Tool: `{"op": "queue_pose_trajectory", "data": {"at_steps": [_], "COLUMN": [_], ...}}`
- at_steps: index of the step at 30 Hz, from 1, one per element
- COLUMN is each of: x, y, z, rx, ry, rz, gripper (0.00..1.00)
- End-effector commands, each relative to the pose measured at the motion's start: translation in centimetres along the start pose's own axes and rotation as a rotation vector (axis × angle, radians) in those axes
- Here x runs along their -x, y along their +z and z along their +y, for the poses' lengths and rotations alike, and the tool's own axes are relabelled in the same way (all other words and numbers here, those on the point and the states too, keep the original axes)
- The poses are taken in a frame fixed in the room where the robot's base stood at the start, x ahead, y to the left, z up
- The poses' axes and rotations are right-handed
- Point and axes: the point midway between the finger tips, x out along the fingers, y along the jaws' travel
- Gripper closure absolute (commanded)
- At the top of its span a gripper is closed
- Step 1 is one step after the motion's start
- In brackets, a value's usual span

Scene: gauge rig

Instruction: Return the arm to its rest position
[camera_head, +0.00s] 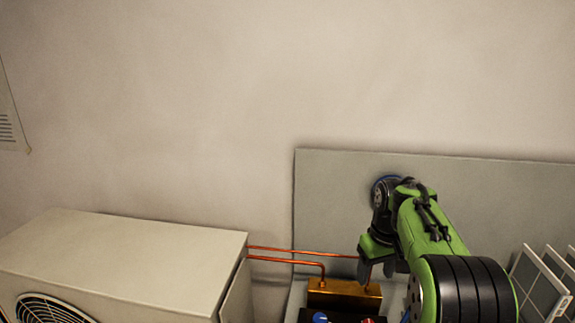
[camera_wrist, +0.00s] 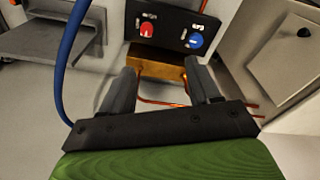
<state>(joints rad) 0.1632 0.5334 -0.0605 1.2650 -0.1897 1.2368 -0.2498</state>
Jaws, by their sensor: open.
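My arm is green and black and reaches in from the lower right of the head view. My gripper (camera_head: 376,270) points down above a brass block (camera_head: 345,290). In the wrist view my gripper (camera_wrist: 163,76) has its two dark fingers spread, with nothing held between them. The brass block (camera_wrist: 156,65) shows beyond the gap between the fingers. I cannot tell whether a finger touches it.
A black panel (camera_wrist: 172,25) carries a red knob (camera_wrist: 146,30) and a blue knob (camera_wrist: 196,40). A blue hose (camera_wrist: 66,60) hangs close to the gripper. Copper pipes (camera_head: 290,252) run from a beige outdoor unit (camera_head: 130,255). White framed panels (camera_head: 540,285) stand right of my arm.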

Motion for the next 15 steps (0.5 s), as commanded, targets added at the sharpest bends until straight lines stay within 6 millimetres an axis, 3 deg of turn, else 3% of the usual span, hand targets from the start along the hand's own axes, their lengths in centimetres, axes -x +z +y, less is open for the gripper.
{"op": "queue_pose_trajectory", "data": {"at_steps": [1,6,10,15], "x": [2.3,7.3,9.4,9.8], "y": [1.4,6.9,12.0,19.3], "z": [-1.3,-5.4,-8.3,-11.4], "rx": [-0.015,-0.071,-0.108,-0.155], "ry": [0.005,0.016,0.024,0.035], "rz": [0.031,0.123,0.192,0.281], "gripper": [0.39,0.39,0.39,0.39]}}
